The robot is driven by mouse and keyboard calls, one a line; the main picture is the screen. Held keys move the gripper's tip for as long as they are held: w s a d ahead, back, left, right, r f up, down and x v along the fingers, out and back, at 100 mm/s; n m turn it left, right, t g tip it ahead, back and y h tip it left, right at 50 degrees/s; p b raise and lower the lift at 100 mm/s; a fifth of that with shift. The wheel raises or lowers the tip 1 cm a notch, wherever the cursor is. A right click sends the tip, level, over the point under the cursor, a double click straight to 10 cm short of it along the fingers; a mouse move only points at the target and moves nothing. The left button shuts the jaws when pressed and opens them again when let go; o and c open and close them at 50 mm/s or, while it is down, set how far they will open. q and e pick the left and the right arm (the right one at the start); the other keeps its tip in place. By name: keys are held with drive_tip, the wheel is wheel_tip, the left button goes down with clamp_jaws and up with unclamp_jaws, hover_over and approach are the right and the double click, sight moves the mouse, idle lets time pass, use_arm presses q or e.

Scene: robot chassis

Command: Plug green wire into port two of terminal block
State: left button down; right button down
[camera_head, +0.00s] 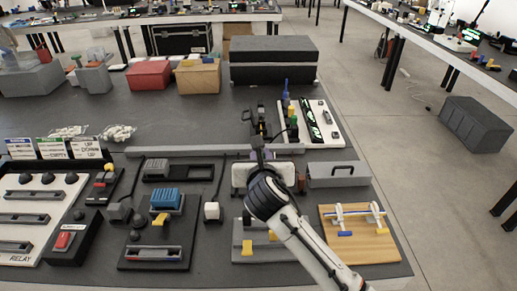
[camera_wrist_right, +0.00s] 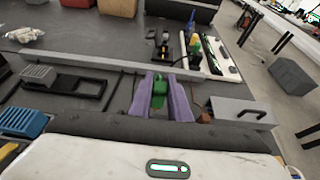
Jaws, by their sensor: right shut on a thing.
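My right gripper (camera_head: 259,145) reaches in from the lower right in the head view, toward the back of the workstation. In the wrist view its two purple fingers (camera_wrist_right: 166,96) are shut on a green piece (camera_wrist_right: 158,88), which looks like the end of the green wire. Just beyond the fingers stands a small dark device with yellow on it (camera_wrist_right: 163,46). To its right is a white-edged board (camera_wrist_right: 218,62) with green, yellow and blue upright parts; it also shows in the head view (camera_head: 325,127). I cannot tell which part is the terminal block or its port two. My left gripper is out of view.
A long grey rail (camera_wrist_right: 100,64) runs across behind the fingers. A grey box with a black handle (camera_head: 338,174) is on the right, above a wooden board (camera_head: 375,250). A blue-topped module (camera_head: 167,200) is on the left. A large black case (camera_head: 272,60) stands behind.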

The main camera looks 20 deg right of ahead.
drive_tip(key=s+f, duration=0.2)
drive_tip(key=s, duration=0.9)
drive_tip(key=shift+s+a, duration=0.25)
drive_tip(key=shift+r, duration=0.1)
idle(0.4)
drive_tip(key=shift+f+b, duration=0.6)
drive_tip(key=shift+f, duration=1.8)
drive_tip(key=shift+p, duration=0.65)
drive_tip(key=shift+f+b, duration=0.65)
drive_tip(key=shift+f, duration=0.7)
drive_tip(key=c, duration=1.6)
unclamp_jaws()
